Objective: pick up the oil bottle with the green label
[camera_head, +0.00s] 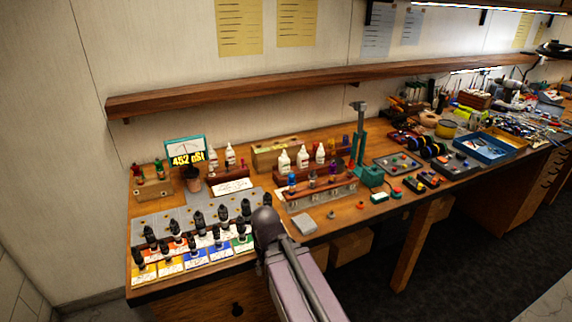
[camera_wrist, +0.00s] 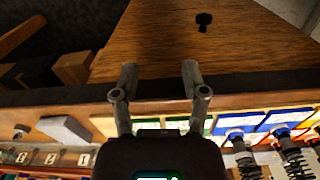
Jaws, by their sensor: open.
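Several small white bottles with pale caps stand on the bench in the head view. Two (camera_head: 213,160) are at the back left, and three (camera_head: 302,158) are in the middle, by a low rack. Their labels are too small for me to tell which one is green. No bottle is recognisable in the wrist view. My gripper (camera_wrist: 159,74) is open and empty in the wrist view, with its two fingers apart over the bench's front edge. In the head view my arm reaches to the front edge, short of the bottles, and the fingers cannot be made out.
Black-topped shock absorbers (camera_head: 198,219) stand on coloured cards at the front left. A clear numbered rack (camera_head: 318,193) and a grey block (camera_head: 304,223) lie before the middle bottles. A green press (camera_head: 370,175) stands to their right. A wooden shelf (camera_head: 230,92) overhangs the back.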

